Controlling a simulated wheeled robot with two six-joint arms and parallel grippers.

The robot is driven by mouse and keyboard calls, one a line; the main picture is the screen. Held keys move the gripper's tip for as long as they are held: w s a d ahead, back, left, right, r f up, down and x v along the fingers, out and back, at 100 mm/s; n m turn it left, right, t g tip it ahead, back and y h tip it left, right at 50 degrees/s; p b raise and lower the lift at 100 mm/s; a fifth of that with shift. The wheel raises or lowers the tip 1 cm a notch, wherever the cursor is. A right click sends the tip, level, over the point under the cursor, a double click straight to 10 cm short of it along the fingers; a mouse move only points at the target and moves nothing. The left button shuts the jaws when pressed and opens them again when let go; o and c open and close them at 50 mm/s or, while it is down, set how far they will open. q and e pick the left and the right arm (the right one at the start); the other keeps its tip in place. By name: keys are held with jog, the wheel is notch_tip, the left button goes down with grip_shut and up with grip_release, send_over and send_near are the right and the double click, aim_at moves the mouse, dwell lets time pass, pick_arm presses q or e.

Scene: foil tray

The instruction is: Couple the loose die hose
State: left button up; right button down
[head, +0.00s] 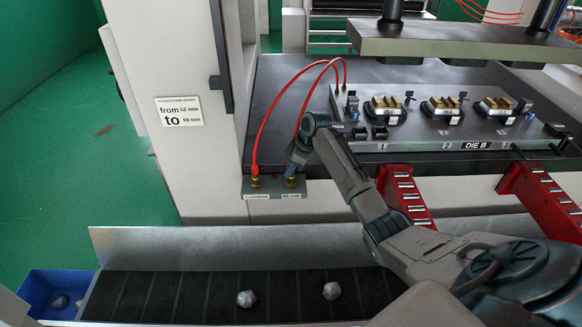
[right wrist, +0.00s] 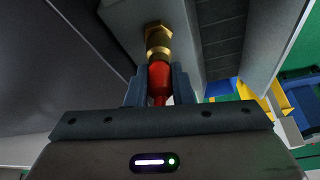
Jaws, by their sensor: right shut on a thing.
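My right gripper (head: 291,170) is at the grey port block (head: 272,194) on the press front, at its right-hand brass fitting (head: 291,181). In the right wrist view the jaws (right wrist: 159,88) are shut on the red hose end (right wrist: 159,77). It is in line with the brass fitting (right wrist: 157,40) and appears to meet it; I cannot tell if it is locked. The gripped red hose (head: 312,92) arches up to the press bed. A second red hose (head: 266,125) runs to the left-hand brass fitting (head: 256,181). My left gripper is not in view.
Die B (head: 450,145) sits on the dark press bed (head: 275,85), right of the hoses, under a raised grey plate (head: 460,40). Red rails (head: 405,195) project from the bed. A conveyor (head: 190,296) with pale lumps runs in front, beside a blue bin (head: 40,290).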

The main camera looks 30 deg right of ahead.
jog(key=c, duration=0.7)
grip_release()
jog(key=shift+r+p, duration=3.35)
jog(key=shift+r, duration=0.2)
jog(key=shift+c, duration=0.2)
grip_shut()
jog(key=shift+f, duration=0.2)
